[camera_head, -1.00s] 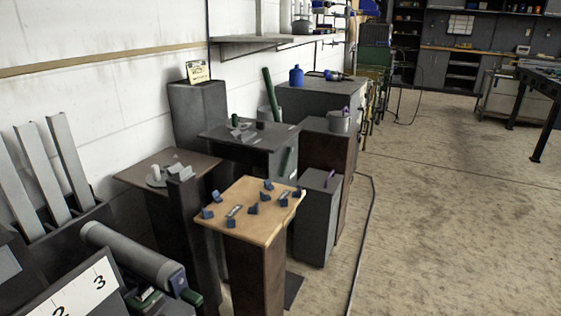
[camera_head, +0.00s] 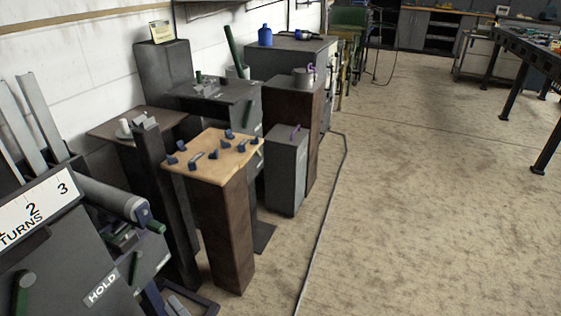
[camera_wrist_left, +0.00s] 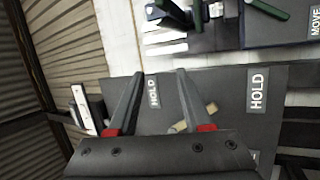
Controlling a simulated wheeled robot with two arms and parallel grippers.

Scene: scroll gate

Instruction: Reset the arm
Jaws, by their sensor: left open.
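My left gripper (camera_wrist_left: 161,76) is open in the left wrist view, its two dark fingers apart with red parts at their bases. Nothing shows held between them. A dark panel (camera_wrist_left: 226,92) with HOLD labels (camera_wrist_left: 257,90) lies beyond the fingers; I cannot tell whether they touch it. A green handle (camera_wrist_left: 268,9) and a MOVE label (camera_wrist_left: 315,22) are at the upper right. In the head view, the gate's dark panel (camera_head: 65,250) stands at the lower left, with a numbered TURNS plate (camera_head: 38,206), a HOLD label (camera_head: 102,289) and green handles. My right gripper is not in view.
A grey roller (camera_head: 112,198) sits behind the plate. A wooden-topped pedestal (camera_head: 222,170) carries several small blue pieces, among other dark pedestals and a grey cabinet (camera_head: 287,170). A cable (camera_head: 325,222) runs along the floor. Open floor (camera_head: 430,220) lies to the right.

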